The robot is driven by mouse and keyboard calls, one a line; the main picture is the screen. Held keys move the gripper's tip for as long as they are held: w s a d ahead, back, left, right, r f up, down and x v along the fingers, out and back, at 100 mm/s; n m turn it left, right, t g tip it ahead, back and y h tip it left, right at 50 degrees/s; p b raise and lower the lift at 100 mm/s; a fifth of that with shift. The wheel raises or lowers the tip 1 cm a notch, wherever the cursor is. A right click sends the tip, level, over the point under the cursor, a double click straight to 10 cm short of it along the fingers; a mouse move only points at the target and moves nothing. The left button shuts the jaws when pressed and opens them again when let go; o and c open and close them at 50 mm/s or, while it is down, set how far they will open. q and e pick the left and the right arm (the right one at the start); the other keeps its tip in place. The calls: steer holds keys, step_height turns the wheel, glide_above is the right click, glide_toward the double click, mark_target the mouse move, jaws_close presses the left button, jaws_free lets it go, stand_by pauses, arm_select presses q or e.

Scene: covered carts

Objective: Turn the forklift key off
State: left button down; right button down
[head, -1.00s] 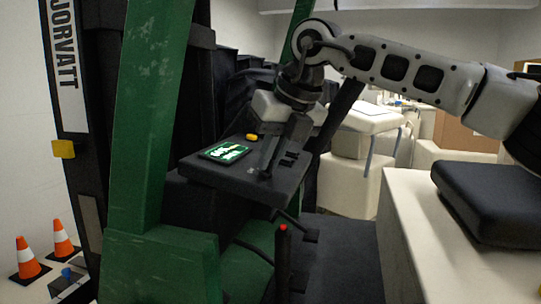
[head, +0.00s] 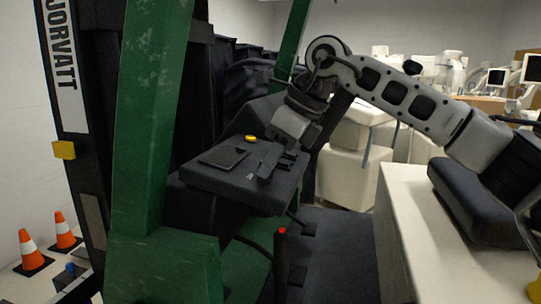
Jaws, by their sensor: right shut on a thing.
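The forklift's black dash panel (head: 235,190) is in the middle of the head view. Its flat display (head: 224,157) is dark. My right gripper (head: 265,172) reaches down onto the panel from the upper right, to the right of the display. It is shut on the key, which is mostly hidden by the fingers. A small pale mark shows on the panel just left of the fingertips. My left gripper is not in view.
A yellow button (head: 250,138) sits behind the display. A green pillar (head: 148,120) stands at the left, and a red-topped lever (head: 281,255) rises below the panel. A black seat (head: 465,200) is at the right. Orange cones (head: 32,252) stand at lower left.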

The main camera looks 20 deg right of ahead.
steer(key=shift+r, duration=0.1)
stand_by(0.5)
steer(key=c, duration=1.6)
jaws_free()
steer(key=shift+o, duration=0.2)
steer(key=v, duration=1.6)
steer(key=shift+d, duration=0.1)
